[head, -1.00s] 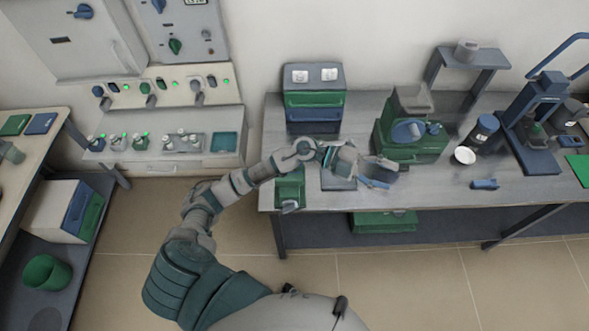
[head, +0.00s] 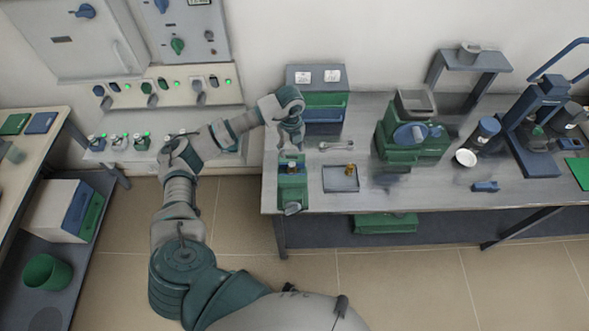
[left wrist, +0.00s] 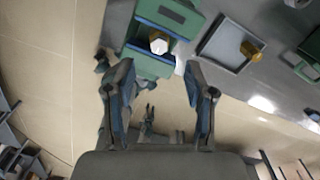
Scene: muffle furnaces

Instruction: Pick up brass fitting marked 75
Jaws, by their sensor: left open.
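One brass fitting (head: 292,167) sits in the green vise (head: 291,190) at the left end of the workbench; in the left wrist view its pale hexagonal top (left wrist: 158,43) shows. Another brass fitting (head: 350,170) stands on the grey square tray (head: 338,184) to the right; it also shows in the left wrist view (left wrist: 250,50). I cannot read a 75 on either. My left gripper (left wrist: 159,68) is open and empty, its fingers toward the vise and spread on either side of the line to its fitting. My right gripper is not in view.
A wrench (head: 336,146) lies behind the tray. A drawer box (head: 315,90) stands at the back, and a green machine (head: 412,135) and white bowl (head: 465,156) are to the right. The bench front between tray and blue block (head: 485,186) is largely clear.

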